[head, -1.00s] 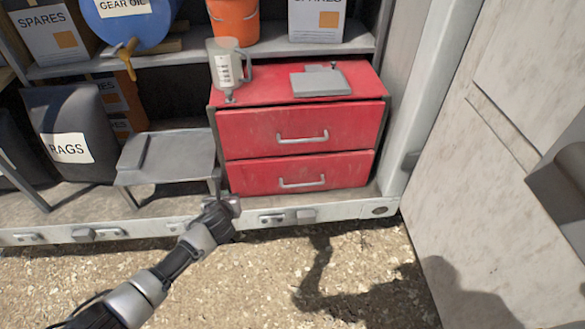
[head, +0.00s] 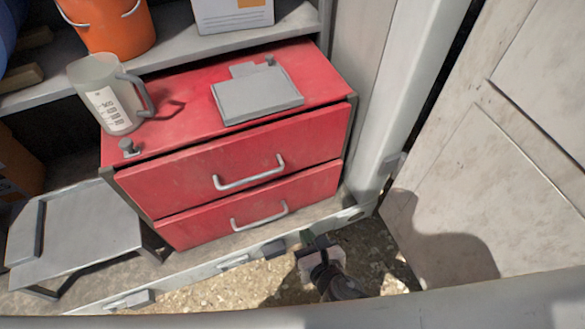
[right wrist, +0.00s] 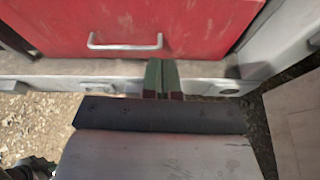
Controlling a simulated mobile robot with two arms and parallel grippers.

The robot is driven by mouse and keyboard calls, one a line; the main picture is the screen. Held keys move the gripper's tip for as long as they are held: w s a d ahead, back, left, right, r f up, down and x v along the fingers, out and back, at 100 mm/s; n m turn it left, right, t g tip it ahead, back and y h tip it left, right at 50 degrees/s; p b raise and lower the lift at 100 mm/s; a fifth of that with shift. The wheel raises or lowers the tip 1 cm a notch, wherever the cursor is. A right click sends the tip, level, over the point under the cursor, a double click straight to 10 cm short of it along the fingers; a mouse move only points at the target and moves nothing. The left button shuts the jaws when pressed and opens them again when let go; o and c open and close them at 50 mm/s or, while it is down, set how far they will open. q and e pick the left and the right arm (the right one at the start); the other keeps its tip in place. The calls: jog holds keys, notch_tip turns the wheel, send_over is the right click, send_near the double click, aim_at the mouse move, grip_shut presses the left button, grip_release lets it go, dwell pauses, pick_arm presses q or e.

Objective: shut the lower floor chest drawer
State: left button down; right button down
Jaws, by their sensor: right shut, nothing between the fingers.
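The red floor chest (head: 180,150) has two drawers with silver bar handles. The lower drawer (head: 185,229), with its handle (head: 259,217), looks flush or nearly flush with the upper drawer (head: 190,186); I cannot tell exactly how far it stands out. My right gripper (head: 312,243) is low in front of the chest, by the sill and right of the lower handle. In the right wrist view its fingers (right wrist: 162,78) are shut and empty, pointing at the lower part of a red drawer front (right wrist: 50,30), below and right of the handle (right wrist: 125,42). My left gripper is not in view.
A jug (head: 108,98) and a grey flat box (head: 256,96) stand on the chest. A low grey stand (head: 85,225) is at its left, a pale post (head: 395,110) and door panel (head: 500,190) at its right. A metal sill (head: 190,274) runs below the chest.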

jog(key=r, duration=0.1)
jog(key=b, duration=0.1)
send_near(280, 186)
jog(key=shift+n, duration=0.4)
jog(key=x, duration=0.6)
jog(key=shift+f, duration=0.4)
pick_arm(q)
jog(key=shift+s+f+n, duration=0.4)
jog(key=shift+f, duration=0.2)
pick_arm(e)
jog(key=shift+w+a, duration=0.15)
jog(key=shift+w, duration=0.5)
